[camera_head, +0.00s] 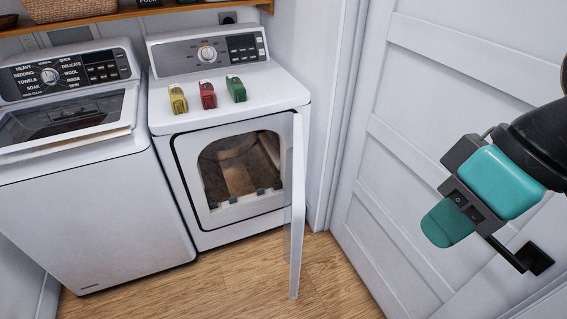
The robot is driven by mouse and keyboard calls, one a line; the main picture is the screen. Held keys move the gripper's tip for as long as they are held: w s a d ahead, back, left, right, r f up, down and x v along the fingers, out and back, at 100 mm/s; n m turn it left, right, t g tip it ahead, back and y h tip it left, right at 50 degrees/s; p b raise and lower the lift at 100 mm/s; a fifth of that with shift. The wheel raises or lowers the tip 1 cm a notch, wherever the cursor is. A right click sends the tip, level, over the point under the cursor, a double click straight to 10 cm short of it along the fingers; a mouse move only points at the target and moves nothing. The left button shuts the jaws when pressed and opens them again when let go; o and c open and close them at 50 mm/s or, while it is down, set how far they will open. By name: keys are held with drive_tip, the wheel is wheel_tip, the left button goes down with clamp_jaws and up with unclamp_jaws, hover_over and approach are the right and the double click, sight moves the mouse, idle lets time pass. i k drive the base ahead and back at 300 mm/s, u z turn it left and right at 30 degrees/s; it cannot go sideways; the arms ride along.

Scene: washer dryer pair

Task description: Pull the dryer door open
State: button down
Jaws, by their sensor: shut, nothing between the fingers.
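The white dryer (225,110) stands in the middle of the view. Its door (297,205) is swung open, hinged on the right side, and stands out from the front, seen nearly edge-on. The drum opening (240,168) is uncovered and the brown inside shows. My gripper (447,222), teal and dark grey, is at the right, in front of the white room door. It is shut and empty, and appears clear of the dryer door, with a gap between them in the picture.
A white washer (95,200) stands left of the dryer. A yellow (178,99), a red (208,95) and a green (236,89) item sit on the dryer top. A panelled room door (400,170) with a black handle (535,258) closes off the right. Wood floor (250,280) is clear in front.

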sight(298, 216)
drive_tip(key=u, duration=0.6)
drive_tip(key=i, duration=0.5)
drive_tip(key=u, duration=0.75)
drive_tip(key=i, duration=0.6)
